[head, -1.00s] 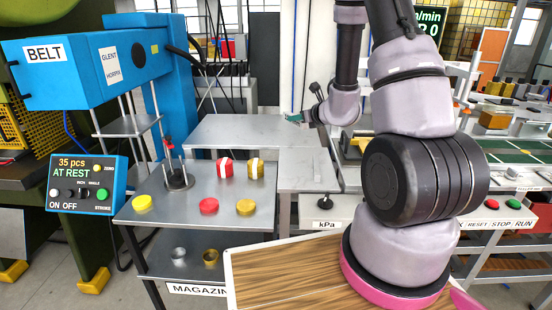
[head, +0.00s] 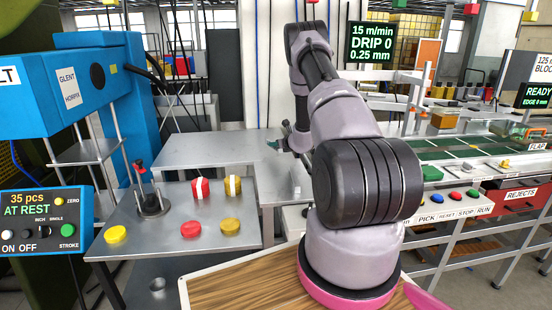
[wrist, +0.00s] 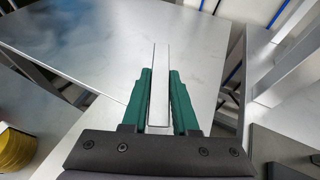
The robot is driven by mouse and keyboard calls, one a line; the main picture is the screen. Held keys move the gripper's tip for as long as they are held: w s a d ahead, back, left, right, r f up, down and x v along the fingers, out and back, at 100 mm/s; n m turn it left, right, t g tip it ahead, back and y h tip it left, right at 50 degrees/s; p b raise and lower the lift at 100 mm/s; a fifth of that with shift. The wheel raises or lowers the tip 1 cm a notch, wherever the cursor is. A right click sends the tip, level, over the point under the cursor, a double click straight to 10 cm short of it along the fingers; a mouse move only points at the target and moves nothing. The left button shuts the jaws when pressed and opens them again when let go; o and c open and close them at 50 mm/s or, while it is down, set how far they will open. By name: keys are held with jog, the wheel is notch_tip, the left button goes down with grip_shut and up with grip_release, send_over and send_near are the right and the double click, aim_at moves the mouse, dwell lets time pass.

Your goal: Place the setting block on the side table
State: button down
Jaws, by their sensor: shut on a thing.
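My gripper (head: 275,145) reaches away from me at the right side of a bare grey metal table (head: 205,148), probably the side table. In the wrist view my gripper (wrist: 160,85) has its green fingers shut on the setting block (wrist: 161,65), a long, narrow, pale metal bar. The bar points forward between the fingers. The tabletop (wrist: 85,45) lies beneath and ahead of it in the wrist view. I cannot tell the height of the bar above the table. In the head view the bar is too small to make out.
The blue press (head: 90,80) stands left. A conveyor line (head: 460,147) runs at right. The grey table's top looks clear.

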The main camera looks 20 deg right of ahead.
aim_at(276, 159)
jog(key=shift+f, duration=2.3)
jog(key=shift+f, duration=0.15)
jog(key=c, duration=0.7)
grip_release()
